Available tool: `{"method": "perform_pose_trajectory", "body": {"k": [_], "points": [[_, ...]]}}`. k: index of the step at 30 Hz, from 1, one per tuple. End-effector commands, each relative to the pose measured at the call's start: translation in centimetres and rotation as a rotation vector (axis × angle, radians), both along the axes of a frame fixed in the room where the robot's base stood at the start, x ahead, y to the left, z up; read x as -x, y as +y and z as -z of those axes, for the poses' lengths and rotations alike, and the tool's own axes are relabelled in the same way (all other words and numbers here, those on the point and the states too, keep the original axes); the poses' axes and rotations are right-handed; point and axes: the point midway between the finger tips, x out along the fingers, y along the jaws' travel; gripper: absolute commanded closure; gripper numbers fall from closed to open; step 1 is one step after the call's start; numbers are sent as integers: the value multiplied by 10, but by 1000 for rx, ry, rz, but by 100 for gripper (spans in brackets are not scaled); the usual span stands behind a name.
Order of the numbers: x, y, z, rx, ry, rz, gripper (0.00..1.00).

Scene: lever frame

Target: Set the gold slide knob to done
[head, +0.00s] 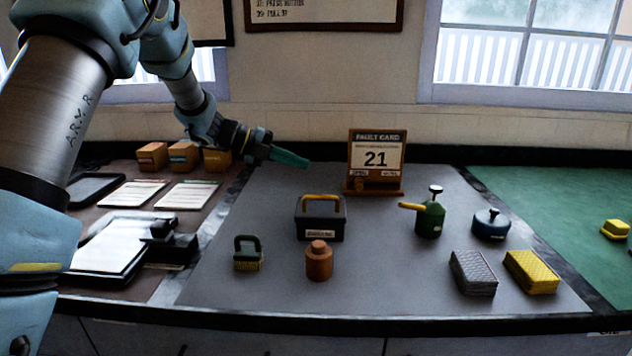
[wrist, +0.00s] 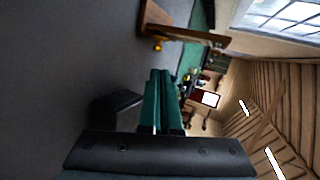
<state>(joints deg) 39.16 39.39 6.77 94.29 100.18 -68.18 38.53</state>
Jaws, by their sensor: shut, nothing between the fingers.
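The fault card stand (head: 377,136) is a wooden frame with the number 21, upright towards the back of the grey mat in the head view. The gold slide knob (head: 361,186) sits low on its front, left of the middle, under two small labels too small to read surely. In the wrist view the knob (wrist: 157,46) shows on the wooden stand (wrist: 185,33), beyond my fingertips. My gripper (head: 305,163) has teal fingers, shut and empty, in the air left of the stand and apart from the knob. The shut fingers also show in the wrist view (wrist: 161,76).
A black toolbox (head: 320,223) with a yellow handle stands in front of my gripper. A brush, a brown bottle, a green oil can (head: 430,218), a blue pot and two sponges stand on the mat (head: 390,280). Small wooden boxes (head: 184,156) are at the back left.

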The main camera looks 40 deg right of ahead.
Motion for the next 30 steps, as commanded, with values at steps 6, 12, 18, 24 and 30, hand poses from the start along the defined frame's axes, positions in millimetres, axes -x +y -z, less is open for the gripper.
{"method": "perform_pose_trajectory", "body": {"k": [6, 12, 18, 24, 30], "points": [[8, -1, 3, -2, -7, 47, 100], [7, -2, 3, -2, -7, 44, 100], [14, -14, 8, -1, -4, 45, 100], [29, -44, 24, -4, -3, 45, 100], [45, -77, 42, -3, -3, 43, 100]]}}
